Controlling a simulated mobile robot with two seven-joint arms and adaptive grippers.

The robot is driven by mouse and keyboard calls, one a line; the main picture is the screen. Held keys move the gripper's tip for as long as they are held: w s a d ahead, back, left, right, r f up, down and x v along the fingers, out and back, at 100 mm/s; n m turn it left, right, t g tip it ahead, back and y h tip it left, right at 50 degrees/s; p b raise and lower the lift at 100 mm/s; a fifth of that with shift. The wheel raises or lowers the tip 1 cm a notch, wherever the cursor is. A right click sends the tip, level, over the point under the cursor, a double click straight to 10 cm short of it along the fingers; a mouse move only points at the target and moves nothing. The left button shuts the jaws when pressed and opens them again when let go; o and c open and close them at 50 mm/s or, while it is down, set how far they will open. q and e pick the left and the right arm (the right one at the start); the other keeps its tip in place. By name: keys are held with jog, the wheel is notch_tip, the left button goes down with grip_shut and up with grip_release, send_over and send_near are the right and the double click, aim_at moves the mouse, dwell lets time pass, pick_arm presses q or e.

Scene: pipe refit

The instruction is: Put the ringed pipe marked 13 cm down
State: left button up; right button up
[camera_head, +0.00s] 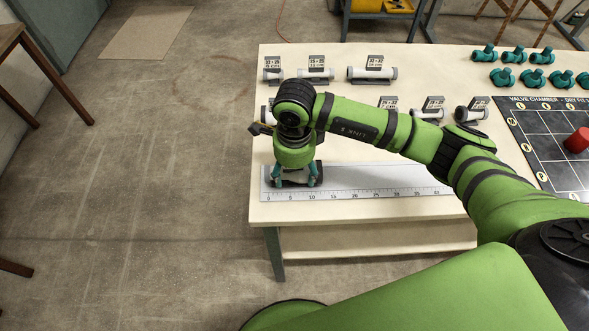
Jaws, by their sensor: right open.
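My right gripper (297,178) points down over the left end of the ruler board (390,181), near the low numbers of its scale. Its teal fingers are apart. A short pale grey pipe (296,176) lies between and below them on the board, partly hidden by the gripper. I cannot make out its ring or any marking, nor whether the fingers touch it. My left gripper is not in view.
Several pale pipes, such as the long one (372,73), lie in holders with small tags in two rows behind my arm. Teal fittings (513,56) stand at the back right. A black gridded board (537,122) with a red cylinder (577,141) lies at right.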

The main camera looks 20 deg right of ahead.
jog(key=shift+r, duration=0.2)
jog(key=shift+w+r, duration=0.1)
jog(key=shift+r, duration=0.25)
notch_tip(320, 180, up, 10)
jog(key=shift+f+b, duration=0.15)
jog(key=shift+b, duration=1)
jog(key=shift+r, duration=0.75)
jog(key=shift+d, duration=0.1)
